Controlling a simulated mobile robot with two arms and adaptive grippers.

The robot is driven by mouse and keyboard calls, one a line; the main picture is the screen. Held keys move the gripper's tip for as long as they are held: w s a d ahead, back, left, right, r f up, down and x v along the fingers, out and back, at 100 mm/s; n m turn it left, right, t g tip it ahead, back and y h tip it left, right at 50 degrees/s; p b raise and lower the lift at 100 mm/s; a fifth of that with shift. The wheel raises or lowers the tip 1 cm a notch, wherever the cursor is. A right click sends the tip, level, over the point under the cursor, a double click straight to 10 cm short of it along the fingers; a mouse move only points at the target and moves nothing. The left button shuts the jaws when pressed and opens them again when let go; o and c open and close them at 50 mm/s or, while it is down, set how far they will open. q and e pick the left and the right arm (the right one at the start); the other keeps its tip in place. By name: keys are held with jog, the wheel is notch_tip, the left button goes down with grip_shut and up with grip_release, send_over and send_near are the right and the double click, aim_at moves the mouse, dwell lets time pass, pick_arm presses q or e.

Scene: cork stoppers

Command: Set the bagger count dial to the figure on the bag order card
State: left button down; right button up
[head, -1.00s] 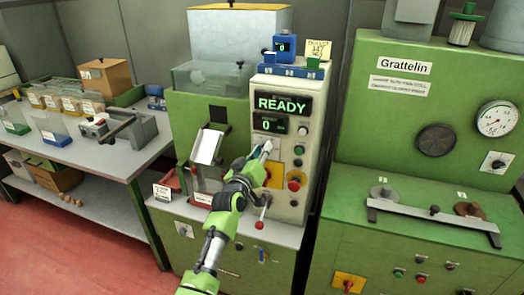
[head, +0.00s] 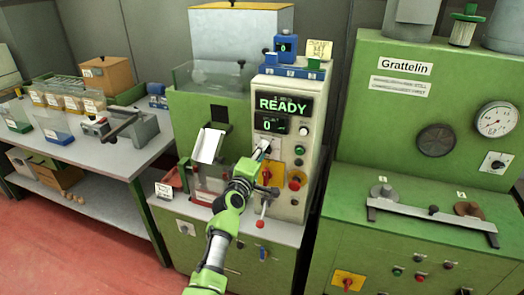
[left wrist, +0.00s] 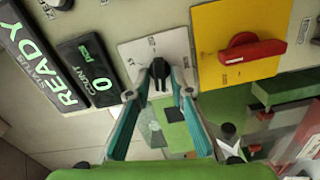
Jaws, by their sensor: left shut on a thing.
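The count dial is a black knob (left wrist: 161,72) on a pale plate in the left wrist view. My left gripper (left wrist: 160,80) has its two teal fingers on either side of the knob and is shut on it. In the head view my left gripper (head: 263,150) reaches the bagger panel (head: 312,152) and hides most of the dial. The count display (head: 270,124) reads 0, under a READY display (head: 283,104). A yellow note (head: 319,49) on top and a white card (head: 164,190) at lower left carry writing too small to read. My right gripper is not in view.
A red rotary switch on a yellow plate (left wrist: 270,20) sits close beside the dial. A red button (head: 295,182) and a red-knobbed lever (head: 260,223) are near my arm. The Grattelin machine (head: 440,150) stands to the right, a workbench (head: 95,150) to the left.

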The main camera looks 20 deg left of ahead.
pick_arm(q)
jog(key=shift+f+n, duration=0.1)
jog(key=shift+n, duration=1)
jog(key=c, duration=2.1)
grip_release()
jog(key=shift+c, duration=0.2)
